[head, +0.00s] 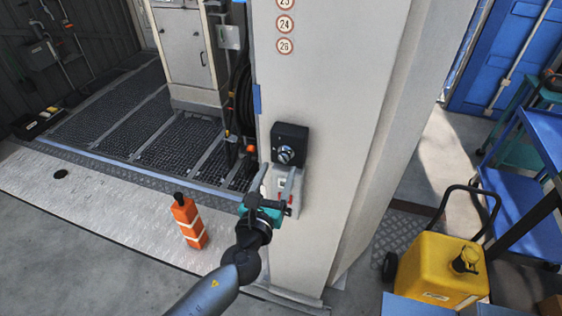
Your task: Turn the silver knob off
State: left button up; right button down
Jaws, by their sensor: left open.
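The silver knob (286,154) sits on the front of a black box fixed to a pale pillar. Its exact turn position is too small to tell. My left gripper (276,174) is open just below the knob, with its two fingers pointing up toward the black box (291,134). The fingers look empty, and I cannot tell if they touch the box. The gripper partly hides a light-coloured plate with red marks (292,196) under the black box. My right gripper is not in view.
The pale pillar (330,110) fills the middle. An orange and white post (188,222) stands on the floor to the left. A yellow tank cart (436,268) and a blue trolley (540,215) stand to the right. Black hoses (243,95) hang left of the pillar.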

aim_at(283, 159)
pick_arm(q)
jog(key=shift+x, duration=1.75)
grip_shut()
